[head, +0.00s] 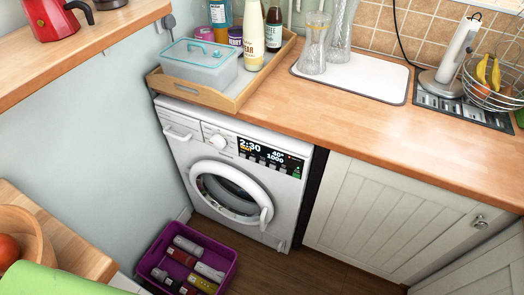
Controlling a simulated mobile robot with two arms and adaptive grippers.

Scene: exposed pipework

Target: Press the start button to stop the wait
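A white washing machine (228,178) stands under the wooden counter in the head view. Its front faces me, and its round door (230,190) looks shut. A dark display panel (268,157) at the upper right of the machine is lit. It reads 2:30, 40° and 1000, with a small orange word under the time. A row of small marks runs along the panel's lower part. A small green mark shows at its right end (297,172); I cannot tell for sure which mark is the start button. A white dial (217,142) sits left of the display. Neither of my grippers is in view.
A wooden tray (225,100) with containers is on the counter (330,120) above. A wooden surface with a bowl (25,235) juts in at lower left. Floor right of the crate is clear.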

